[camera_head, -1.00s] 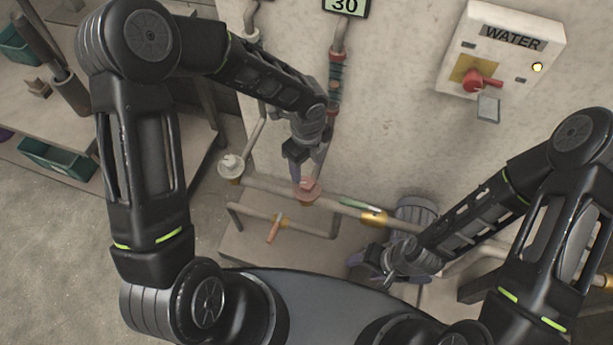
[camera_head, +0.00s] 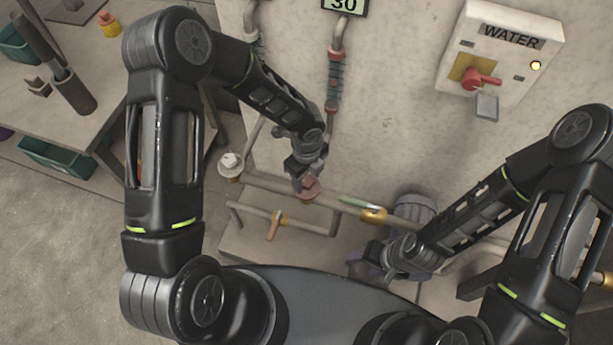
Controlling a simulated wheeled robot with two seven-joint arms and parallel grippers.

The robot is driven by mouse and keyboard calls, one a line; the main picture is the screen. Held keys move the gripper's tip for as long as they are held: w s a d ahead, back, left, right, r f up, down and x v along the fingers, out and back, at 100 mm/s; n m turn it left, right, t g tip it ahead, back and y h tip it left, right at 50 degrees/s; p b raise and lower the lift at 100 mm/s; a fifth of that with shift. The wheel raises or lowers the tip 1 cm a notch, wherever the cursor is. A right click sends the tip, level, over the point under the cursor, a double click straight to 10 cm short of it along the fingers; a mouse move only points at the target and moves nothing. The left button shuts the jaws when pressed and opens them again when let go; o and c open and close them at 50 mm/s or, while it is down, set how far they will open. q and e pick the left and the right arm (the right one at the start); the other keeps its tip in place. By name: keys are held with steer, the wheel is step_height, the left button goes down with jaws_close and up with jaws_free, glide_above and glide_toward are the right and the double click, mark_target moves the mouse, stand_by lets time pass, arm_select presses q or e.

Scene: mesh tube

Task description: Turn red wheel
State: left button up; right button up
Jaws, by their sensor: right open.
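The red wheel (camera_head: 311,192) is a faded red valve handwheel on the horizontal pipe below the wall panel. My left gripper (camera_head: 299,182) is right at the wheel, pointing down at it from above. Its fingers overlap the wheel's left part, and I cannot tell whether they are closed on it. My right gripper (camera_head: 362,268) is open and empty, low in front of the pipes, to the right of the wheel and apart from it.
A white wheel (camera_head: 231,164) sits on the pipe to the left. An orange-handled valve (camera_head: 274,228) is on the lower pipe. A WATER box (camera_head: 500,55) with a red switch is on the wall. A grey bucket-like object (camera_head: 415,208) stands behind my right gripper.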

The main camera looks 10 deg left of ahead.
arm_select(q)
jaws_close()
stand_by(0.3)
steer(key=shift+f+n+b, duration=0.15)
steer(key=shift+n+b, duration=1.05)
steer(key=shift+b, duration=0.15)
steer(key=n+b, duration=0.6)
steer(key=n, duration=0.1)
steer(key=shift+n+b, duration=0.9)
steer(key=shift+n, duration=0.7)
steer(key=shift+r, duration=0.2)
